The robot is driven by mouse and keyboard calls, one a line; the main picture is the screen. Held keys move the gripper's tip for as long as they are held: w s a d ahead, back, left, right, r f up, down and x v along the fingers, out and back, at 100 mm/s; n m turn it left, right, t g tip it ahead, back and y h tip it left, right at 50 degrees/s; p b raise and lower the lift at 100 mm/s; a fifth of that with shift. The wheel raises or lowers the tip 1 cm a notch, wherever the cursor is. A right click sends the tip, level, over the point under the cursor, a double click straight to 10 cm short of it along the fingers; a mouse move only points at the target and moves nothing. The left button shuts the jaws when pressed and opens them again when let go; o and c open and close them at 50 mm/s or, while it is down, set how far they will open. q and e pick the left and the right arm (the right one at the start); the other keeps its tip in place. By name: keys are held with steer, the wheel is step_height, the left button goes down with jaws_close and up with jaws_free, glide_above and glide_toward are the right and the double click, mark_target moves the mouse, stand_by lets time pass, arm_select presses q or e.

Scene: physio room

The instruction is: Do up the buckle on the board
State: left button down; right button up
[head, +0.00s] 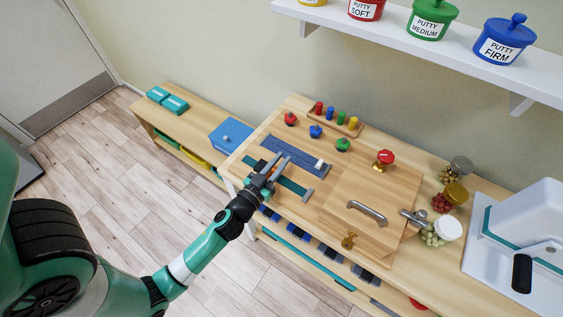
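The wooden board (345,172) lies on the wooden bench. A teal strap (292,186) crosses its left part, with a grey end piece (308,195) at its right. A small dark and orange piece (261,165) shows at the strap's left, partly hidden by my gripper; I cannot tell whether it is the buckle's other half. My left gripper (279,156) is over the strap's left part. Its two grey fingers stand apart, and I see nothing held between their tips. Whether they touch the board is unclear. My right gripper is out of view.
A blue strip (295,155) with a white tab lies behind the strap. Coloured knobs, a peg rack (338,122), a metal handle (367,212) and a red knob (385,157) stand up nearby. Jars (455,195) stand at the right. A shelf with putty tubs (432,20) hangs above.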

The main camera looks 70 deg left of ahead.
arm_select(q)
steer(key=shift+s+a, duration=0.15)
steer(key=shift+a, duration=0.1)
steer(key=shift+d, duration=0.2)
steer(key=c, duration=1.1)
jaws_free()
steer(key=shift+c, duration=0.2)
steer(key=o, duration=0.3)
steer(key=shift+s+a, duration=0.1)
steer(key=shift+a, duration=0.15)
steer(key=shift+o, duration=0.2)
steer(key=shift+d, duration=0.15)
steer(key=b+v, duration=0.5)
steer(key=v, duration=0.6)
steer(key=shift+d+b, duration=0.2)
steer(key=shift+b, duration=0.15)
